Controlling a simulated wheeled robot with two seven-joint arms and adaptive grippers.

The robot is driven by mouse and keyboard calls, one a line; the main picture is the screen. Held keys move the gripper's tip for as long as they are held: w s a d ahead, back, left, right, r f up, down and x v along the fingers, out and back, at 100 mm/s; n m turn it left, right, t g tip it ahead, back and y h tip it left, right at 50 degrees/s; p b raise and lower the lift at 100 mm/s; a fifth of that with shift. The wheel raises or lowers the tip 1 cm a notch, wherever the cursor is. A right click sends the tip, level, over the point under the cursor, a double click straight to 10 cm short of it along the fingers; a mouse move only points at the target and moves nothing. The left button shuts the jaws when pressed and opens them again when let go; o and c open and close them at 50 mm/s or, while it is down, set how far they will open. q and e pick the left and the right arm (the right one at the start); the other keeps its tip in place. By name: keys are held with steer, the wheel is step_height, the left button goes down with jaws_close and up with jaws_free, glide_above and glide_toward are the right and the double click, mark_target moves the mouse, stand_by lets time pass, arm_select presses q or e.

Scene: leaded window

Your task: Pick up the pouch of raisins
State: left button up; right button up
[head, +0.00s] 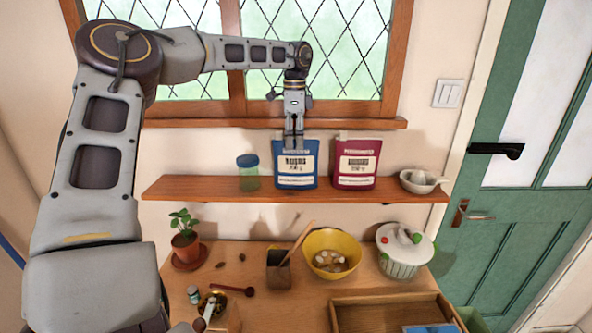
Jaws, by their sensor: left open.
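Two pouches stand upright side by side on the wall shelf: a blue pouch (297,170) with a pale label and a dark red pouch (355,165) with a pale label. The print is too small to tell which holds raisins. My left gripper (293,145) points down at the top of the blue pouch and covers part of its upper edge. It is open, its fingers seen nearly edge-on. I cannot tell whether the pouch top is between the fingers. My right gripper is not in view.
The wooden shelf (225,190) also holds a green jar (248,172) left of the blue pouch and a pale mortar (423,181) at right. Below, a table has a plant (184,235), yellow bowl (333,252), white lidded pot (405,250) and wooden tray (395,300). The window sill (200,123) is above.

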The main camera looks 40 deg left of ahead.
mark_target(296, 154)
arm_select(q)
steer(key=shift+f, duration=0.3)
steer(key=shift+f, duration=0.15)
steer(key=shift+d+f+p, duration=0.2)
steer(key=shift+f+p, duration=0.55)
steer(key=shift+f, duration=0.5)
steer(key=shift+f+p, duration=0.3)
steer(key=shift+f, duration=0.9)
jaws_close()
